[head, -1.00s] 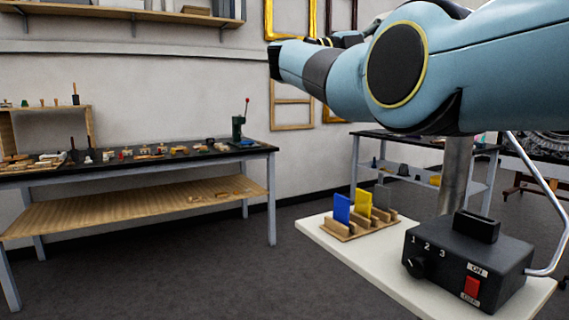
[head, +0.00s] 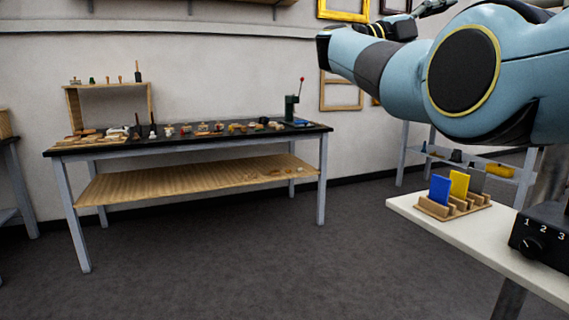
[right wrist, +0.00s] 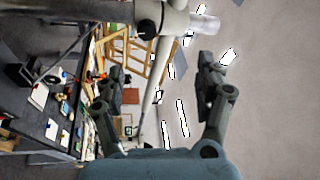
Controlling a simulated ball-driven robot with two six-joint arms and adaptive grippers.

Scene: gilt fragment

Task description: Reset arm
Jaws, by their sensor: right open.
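My right arm comes in from the right in the head view, pale blue with dark joints, raised above the white table. Its right gripper (head: 434,8) shows small near the top edge, partly behind the arm. In the right wrist view the two dark fingers of the right gripper (right wrist: 160,82) stand wide apart, with nothing held between them. My left gripper is in neither view.
A white table (head: 478,241) at right holds a wooden rack (head: 447,209) with blue, yellow and grey cards, and a black control box (head: 545,240). A workbench (head: 190,143) with small tools stands against the wall. Dark floor between is clear.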

